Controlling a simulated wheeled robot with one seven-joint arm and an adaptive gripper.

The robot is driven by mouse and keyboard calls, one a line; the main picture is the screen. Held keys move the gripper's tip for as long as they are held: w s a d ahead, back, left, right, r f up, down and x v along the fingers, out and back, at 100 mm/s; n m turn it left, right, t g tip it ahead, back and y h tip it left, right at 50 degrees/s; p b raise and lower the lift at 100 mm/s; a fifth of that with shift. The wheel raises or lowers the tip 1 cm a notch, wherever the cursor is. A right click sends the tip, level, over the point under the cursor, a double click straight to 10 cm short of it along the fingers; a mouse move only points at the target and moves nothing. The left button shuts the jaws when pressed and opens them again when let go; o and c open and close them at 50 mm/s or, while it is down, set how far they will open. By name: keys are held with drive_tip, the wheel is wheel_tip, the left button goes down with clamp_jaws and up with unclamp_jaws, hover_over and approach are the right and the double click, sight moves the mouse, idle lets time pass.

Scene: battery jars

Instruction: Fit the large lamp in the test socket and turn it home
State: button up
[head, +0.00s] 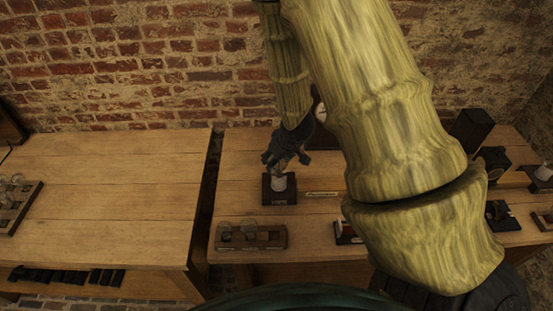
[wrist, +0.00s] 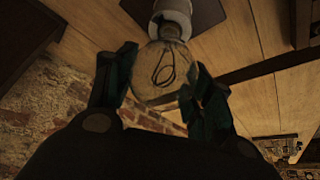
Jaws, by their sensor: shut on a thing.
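The large lamp (wrist: 160,75) is a clear glass bulb with a looped dark filament, seen in the wrist view. My gripper (wrist: 162,95) is shut on its glass, one finger on each side. The neck of the lamp meets the white test socket (wrist: 173,12), which stands on a dark square base. In the head view the white socket (head: 278,183) rises from its dark block (head: 280,197) on the right-hand bench. My gripper (head: 284,163) is right above it there and hides most of the lamp. I cannot tell how deep the lamp sits.
A wooden rack (head: 250,237) with clear bulbs lies at the bench's front edge. A small label plate (head: 322,194) lies right of the socket. Another rack (head: 20,205) stands on the left bench (head: 120,190). A gap separates the benches. Dark boxes (head: 471,128) stand at right.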

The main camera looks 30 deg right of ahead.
drive_tip(key=o, duration=1.2)
drive_tip(key=shift+c, duration=0.2)
drive_tip(key=shift+r, duration=0.1)
drive_tip(key=v, duration=1.1)
drive_tip(key=shift+s+r, duration=0.2)
drive_tip(key=shift+r, duration=0.15)
drive_tip(key=shift+d, duration=0.1)
